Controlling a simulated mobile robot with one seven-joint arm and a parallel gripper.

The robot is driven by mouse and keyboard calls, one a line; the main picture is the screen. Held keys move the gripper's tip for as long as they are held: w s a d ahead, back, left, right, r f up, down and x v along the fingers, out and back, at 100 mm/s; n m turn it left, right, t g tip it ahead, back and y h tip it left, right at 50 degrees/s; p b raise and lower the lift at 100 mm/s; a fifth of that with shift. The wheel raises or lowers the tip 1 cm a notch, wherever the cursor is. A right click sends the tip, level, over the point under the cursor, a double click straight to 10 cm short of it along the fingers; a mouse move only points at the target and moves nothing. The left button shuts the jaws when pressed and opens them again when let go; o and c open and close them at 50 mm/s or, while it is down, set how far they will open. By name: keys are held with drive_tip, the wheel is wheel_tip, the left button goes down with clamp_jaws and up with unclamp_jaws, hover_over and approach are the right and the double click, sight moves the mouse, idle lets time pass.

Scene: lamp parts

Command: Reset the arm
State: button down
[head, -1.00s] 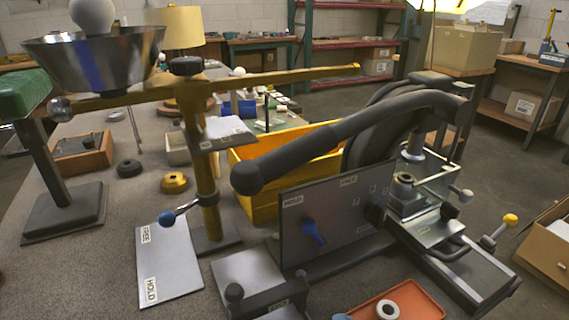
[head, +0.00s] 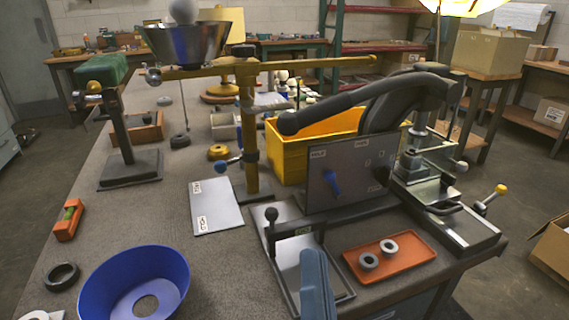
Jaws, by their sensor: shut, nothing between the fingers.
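A yellow horizontal arm (head: 310,64) sits on a yellow upright post (head: 249,140). A steel bowl (head: 188,45) with a white bulb (head: 184,10) is at its left end. A blue-ended clamp lever (head: 228,163) sticks out left from the post, above a card marked FREE and HOLD (head: 215,208). A thick dark grey curved lever (head: 350,107) with a rounded end reaches left from a press at the right. My gripper is not in view.
A blue ring-shaped bowl (head: 180,272) and an orange block (head: 68,220) lie at the front left. A blue-grey upright piece (head: 316,285) stands at the bottom middle. An orange tray (head: 420,250) holds two rings. A yellow bin (head: 290,158) is behind the panel. Bare table lies at the left middle.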

drive_tip(key=w+a+r+n+t+y, duration=0.15)
drive_tip(key=r+n, duration=0.25)
drive_tip(key=r, duration=0.5)
drive_tip(key=w+a+r+n+t+y, duration=0.1)
drive_tip(key=w+a+r+n, duration=0.15)
drive_tip(key=r, duration=0.65)
wheel_tip(320, 180, up, 33)
drive_tip(key=s+d+n+t+h+p, duration=0.1)
drive_tip(key=s+h+p, duration=0.1)
drive_tip(key=p, duration=2.2)
drive_tip(key=shift+s+r+n+h+p, duration=0.15)
drive_tip(key=shift+s+n+h+p, duration=0.15)
drive_tip(key=shift+h, duration=0.55)
drive_tip(key=shift+t, duration=0.25)
